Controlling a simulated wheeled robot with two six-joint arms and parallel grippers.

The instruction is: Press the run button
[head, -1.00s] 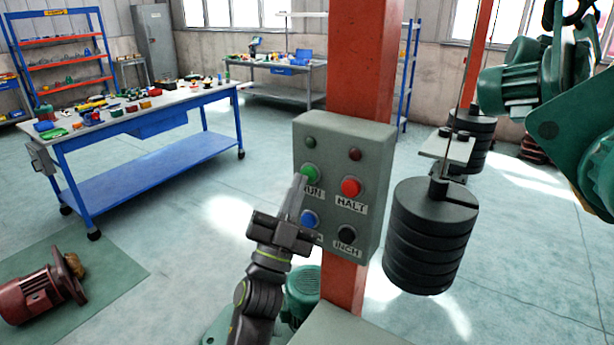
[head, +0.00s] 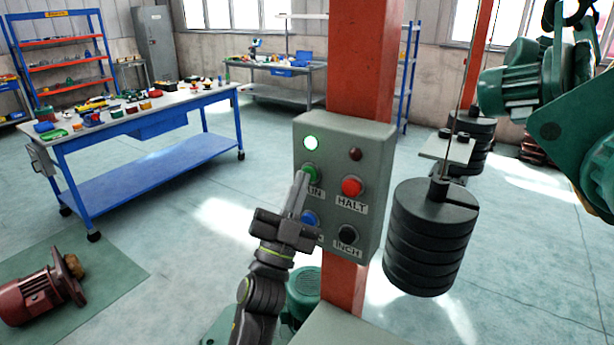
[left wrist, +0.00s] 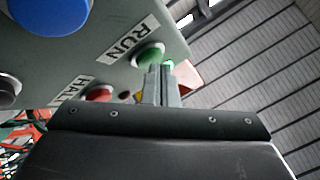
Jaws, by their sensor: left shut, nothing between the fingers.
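The grey control box (head: 375,205) is fixed on the red post. Its green run button (head: 311,173) sits at the upper left under a lamp (head: 311,143) that glows pale green. My left gripper (head: 302,176) is shut and empty, with its fingertips at the run button and partly over the RUN label. In the left wrist view the shut fingers (left wrist: 161,80) reach up to the green button (left wrist: 149,55); whether they touch it is hard to tell. The red HALT button (head: 351,187) is to the right. My right gripper is not in view.
Below are a blue button (head: 309,219) and the black INCH button (head: 347,233). A stack of black weights (head: 431,240) hangs right of the box. A blue workbench (head: 150,166) stands at left, with open floor between.

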